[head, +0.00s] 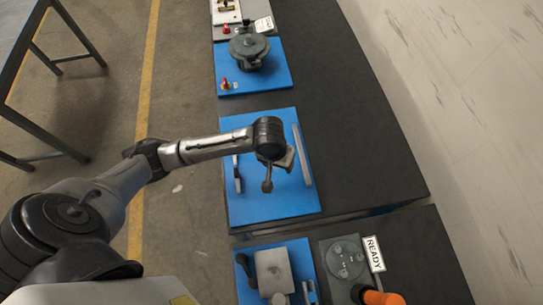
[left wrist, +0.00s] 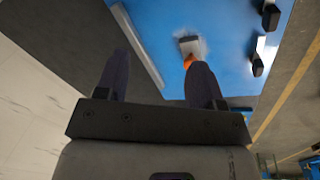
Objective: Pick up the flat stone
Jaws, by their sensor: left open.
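My left gripper (head: 278,172) hangs over the middle blue mat (head: 245,205), with its fingers apart. In the left wrist view the two fingers of the gripper (left wrist: 159,60) are spread, with bare blue mat between them. A small piece with a grey-white flat end (left wrist: 190,46) and an orange part lies just past the right finger's tip, partly hidden by it. A long grey bar (head: 302,155) lies along the mat's right side; it also shows in the left wrist view (left wrist: 137,45). I cannot tell which piece is the flat stone. My right gripper is not in view.
A pale strip with dark ends (head: 237,174) stands at the mat's left edge. A round dark device (head: 248,48) sits on the far mat. A grey block (head: 273,270) and a round plate by a READY sign (head: 374,253) are nearer. The dark bench is clear to the right.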

